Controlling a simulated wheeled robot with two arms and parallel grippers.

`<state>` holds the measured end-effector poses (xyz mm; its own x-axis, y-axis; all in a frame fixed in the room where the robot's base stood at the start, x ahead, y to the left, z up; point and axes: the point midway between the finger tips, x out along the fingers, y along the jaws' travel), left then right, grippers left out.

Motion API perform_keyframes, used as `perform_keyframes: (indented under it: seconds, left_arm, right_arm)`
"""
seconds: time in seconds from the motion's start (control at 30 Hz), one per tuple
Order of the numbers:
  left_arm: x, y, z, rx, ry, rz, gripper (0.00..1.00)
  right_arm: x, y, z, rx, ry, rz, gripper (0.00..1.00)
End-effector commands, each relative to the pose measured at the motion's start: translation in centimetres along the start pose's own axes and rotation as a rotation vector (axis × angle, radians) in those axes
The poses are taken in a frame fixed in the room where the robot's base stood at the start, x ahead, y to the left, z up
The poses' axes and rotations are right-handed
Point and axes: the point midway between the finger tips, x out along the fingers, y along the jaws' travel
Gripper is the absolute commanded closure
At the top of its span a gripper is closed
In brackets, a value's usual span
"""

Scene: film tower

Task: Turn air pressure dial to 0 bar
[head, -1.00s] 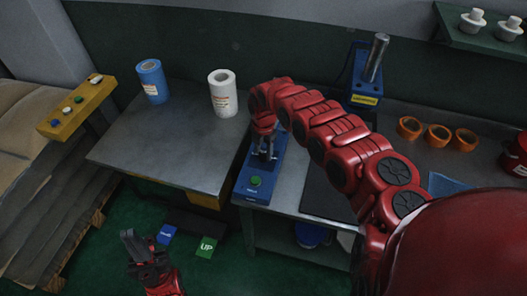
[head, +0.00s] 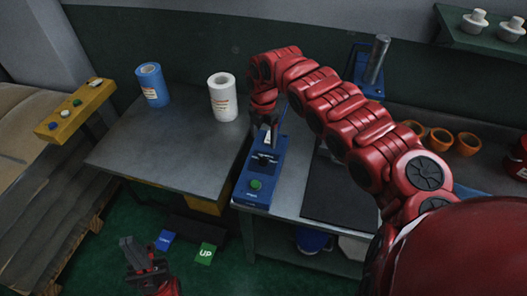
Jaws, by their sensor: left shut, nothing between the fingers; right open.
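The blue control box (head: 243,190) stands at the left end of the right-hand bench. It has a green button (head: 256,184) near its front and a dark dial (head: 264,161) behind it. A small white gauge or label shows near the back, partly covered by my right gripper; I cannot read a pressure value. My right gripper (head: 269,130) is open and empty, pointing down above the back of the box, behind the dial and apart from it. My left gripper (head: 131,248) is shut and empty, low over the green floor at the lower left.
A blue roll (head: 152,84) and a white roll (head: 222,97) stand on the left table (head: 165,150). A yellow button panel (head: 74,110) is at far left. Blue and green UP pedals (head: 205,253) lie below. Orange rings (head: 439,137) and a metal post (head: 377,60) are right.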

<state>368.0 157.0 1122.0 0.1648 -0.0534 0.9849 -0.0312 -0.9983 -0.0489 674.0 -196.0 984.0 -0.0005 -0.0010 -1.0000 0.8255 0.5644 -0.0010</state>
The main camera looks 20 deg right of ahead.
Motion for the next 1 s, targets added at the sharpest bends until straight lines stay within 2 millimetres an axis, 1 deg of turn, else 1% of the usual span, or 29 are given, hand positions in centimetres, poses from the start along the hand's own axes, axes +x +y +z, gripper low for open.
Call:
perform_keyframes:
  seconds: [0.03, 0.1, 0.2, 0.3, 0.4, 0.57, 0.93, 1.0]
  left_arm:
    - [-0.8, 0.0, 0.1, 0.000, 0.000, 0.000, 1.00]
    - [-1.3, 0.1, 0.2, 0.000, 0.000, 0.000, 1.00]
    - [-1.8, 0.1, 0.3, 0.000, 0.000, 0.000, 1.00]
    - [-2.1, 0.1, 0.4, 0.000, 0.000, 0.000, 1.00]
    - [-2.3, 0.1, 0.4, 0.000, 0.000, 0.000, 1.00]
    - [-2.4, 0.1, 0.4, 0.000, 0.000, 0.000, 1.00]
    - [-2.3, 0.1, 0.4, 0.000, 0.000, 0.000, 1.00]
    - [-2.3, 0.1, 0.4, 0.000, 0.000, 0.000, 1.00]
  right_arm:
    - [-1.0, 0.1, 0.3, 0.002, -0.006, 0.008, 0.22]
    - [-2.7, 0.2, 0.1, -0.001, -0.005, 0.009, 0.22]
    - [-4.6, 0.1, 0.1, 0.000, -0.002, 0.006, 0.22]
    - [-6.1, 0.1, 0.0, -0.001, -0.001, 0.004, 0.22]
    - [-7.1, 0.1, 0.0, 0.001, 0.000, 0.002, 0.22]
    - [-7.8, 0.0, 0.0, 0.001, 0.001, 0.001, 0.22]
    - [-7.8, 0.0, 0.0, 0.001, 0.001, 0.001, 0.22]
    - [-7.7, 0.4, 0.0, 0.005, 0.002, 0.014, 0.22]
